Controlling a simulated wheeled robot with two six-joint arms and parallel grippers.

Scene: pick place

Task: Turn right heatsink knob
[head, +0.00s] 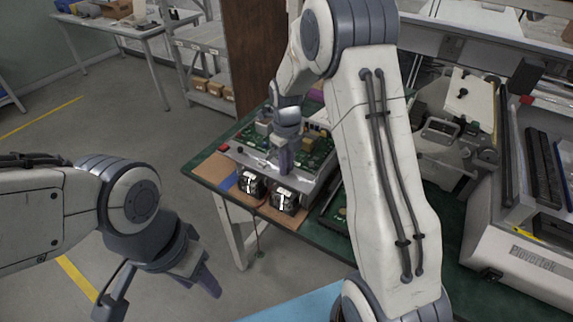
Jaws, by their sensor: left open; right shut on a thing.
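An open electronics unit with a green circuit board (318,152) sits on the green-topped table. Two black heatsinks with white marks are on its front side, a left heatsink (250,184) and a right heatsink (286,200). My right gripper (282,168) reaches down over the unit, just behind the right heatsink. It is shut on the right heatsink knob, which is mostly hidden by the fingers. My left gripper (162,293) is open and empty, low over the floor at the lower left, well apart from the unit.
A large light-grey machine (520,240) fills the right side of the table. A shelf with small boxes (215,88) stands behind. The floor at left is clear.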

